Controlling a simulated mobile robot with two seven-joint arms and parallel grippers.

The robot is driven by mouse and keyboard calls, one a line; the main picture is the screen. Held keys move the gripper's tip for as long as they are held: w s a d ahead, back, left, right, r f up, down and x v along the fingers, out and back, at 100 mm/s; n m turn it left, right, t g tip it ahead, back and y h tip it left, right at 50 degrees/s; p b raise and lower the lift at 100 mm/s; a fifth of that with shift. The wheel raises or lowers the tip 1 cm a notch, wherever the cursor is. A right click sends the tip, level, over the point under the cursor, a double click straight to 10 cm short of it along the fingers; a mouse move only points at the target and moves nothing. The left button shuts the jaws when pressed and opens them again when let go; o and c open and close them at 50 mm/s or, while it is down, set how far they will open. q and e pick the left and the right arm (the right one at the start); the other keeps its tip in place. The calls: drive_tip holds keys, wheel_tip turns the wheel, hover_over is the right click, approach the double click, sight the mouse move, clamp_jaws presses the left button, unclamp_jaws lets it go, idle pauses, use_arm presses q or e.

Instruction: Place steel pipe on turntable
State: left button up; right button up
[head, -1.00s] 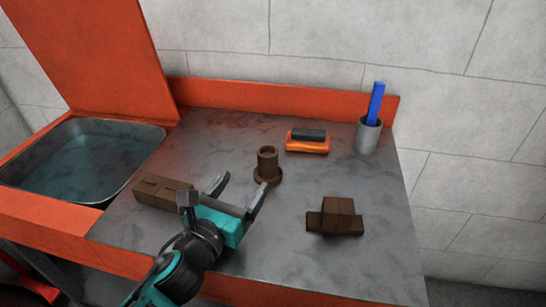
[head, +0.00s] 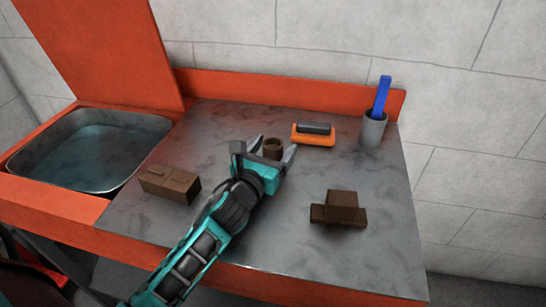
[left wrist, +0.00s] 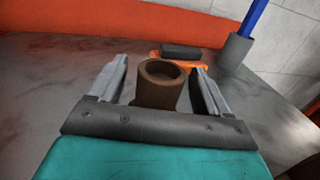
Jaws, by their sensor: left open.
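A short brown upright pipe (head: 273,152) with a hollow top stands on the grey worktop; it looks like the steel pipe. Its lower part is hidden behind my left gripper in the head view. My left gripper (head: 276,144) is open, with one finger on each side of the pipe. In the left wrist view the pipe (left wrist: 158,90) stands between the two fingers, with a visible gap at each side. I cannot make out a turntable in these views. My right gripper is not in view.
A brown block (head: 170,184) lies left and a stepped brown block (head: 340,209) right. An orange brush (head: 313,138) and a grey cup (head: 372,131) holding a blue tool (head: 382,94) are at the back. A basin (head: 88,150) is left.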

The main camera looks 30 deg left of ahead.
use_arm(q)
drive_tip(key=c, duration=1.2)
drive_tip(key=shift+c, duration=0.6)
drive_tip(key=shift+w+r, duration=0.1)
drive_tip(key=shift+r, duration=0.05)
